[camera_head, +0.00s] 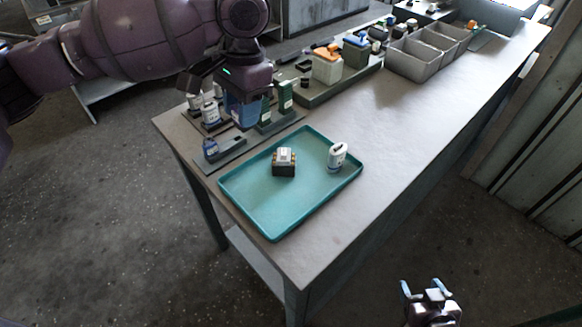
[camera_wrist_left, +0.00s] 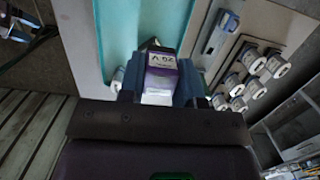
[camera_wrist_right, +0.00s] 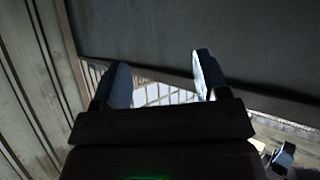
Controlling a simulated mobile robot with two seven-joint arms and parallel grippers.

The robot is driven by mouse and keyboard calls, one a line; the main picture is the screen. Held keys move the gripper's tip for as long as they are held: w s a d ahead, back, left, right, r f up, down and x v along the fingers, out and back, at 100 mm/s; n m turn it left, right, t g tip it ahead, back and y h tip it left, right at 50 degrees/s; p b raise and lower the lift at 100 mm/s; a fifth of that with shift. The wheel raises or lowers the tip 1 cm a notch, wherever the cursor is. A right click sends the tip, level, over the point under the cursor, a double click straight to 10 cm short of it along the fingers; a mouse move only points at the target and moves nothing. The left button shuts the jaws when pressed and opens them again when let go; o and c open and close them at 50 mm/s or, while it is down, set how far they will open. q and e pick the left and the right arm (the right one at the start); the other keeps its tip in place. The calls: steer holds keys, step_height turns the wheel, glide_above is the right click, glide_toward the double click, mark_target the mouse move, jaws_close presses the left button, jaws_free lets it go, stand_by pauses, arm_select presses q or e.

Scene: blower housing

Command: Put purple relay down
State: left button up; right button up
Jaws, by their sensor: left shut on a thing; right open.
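My left gripper (camera_wrist_left: 160,85) is shut on the purple relay (camera_wrist_left: 162,68), which shows a purple band and a white label in the left wrist view. In the head view the left gripper (camera_head: 243,112) is above the table's left end, over the racks behind the teal tray (camera_head: 250,205); its fingers hide most of the relay there. The tray also shows in the left wrist view (camera_wrist_left: 118,30). My right gripper (camera_head: 430,292) is open and empty, low beyond the table's front edge; the right wrist view shows its parted fingers (camera_wrist_right: 160,85).
The tray holds a dark block with a white top (camera_head: 284,158) and a white rounded part (camera_head: 337,155), with bare floor around them. White cylinders (camera_head: 210,112) and a green part (camera_head: 285,95) stand behind. Grey bins (camera_head: 412,62) stand further right. The table's front right is clear.

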arm_select(q)
step_height(320, 180, down, 14)
steer(key=shift+f+b, duration=0.2)
steer(key=shift+b, duration=0.8)
step_height(320, 180, down, 5)
steer(key=shift+r+b, duration=0.1)
steer(key=shift+b, duration=0.35)
steer(key=shift+f, duration=0.25)
arm_select(e)
steer(key=f, duration=0.2)
steer(key=s+f, duration=0.1)
steer(key=f, duration=0.1)
steer(key=shift+s, duration=0.2)
steer(key=shift+r, duration=0.1)
arm_select(q)
steer(key=o, duration=0.8)
steer(key=shift+c, duration=0.2)
arm_select(e)
steer(key=shift+s+d+f+g, duration=0.1)
steer(key=shift+s+f+g, duration=0.1)
steer(key=shift+g, duration=0.1)
steer(key=shift+w, duration=0.1)
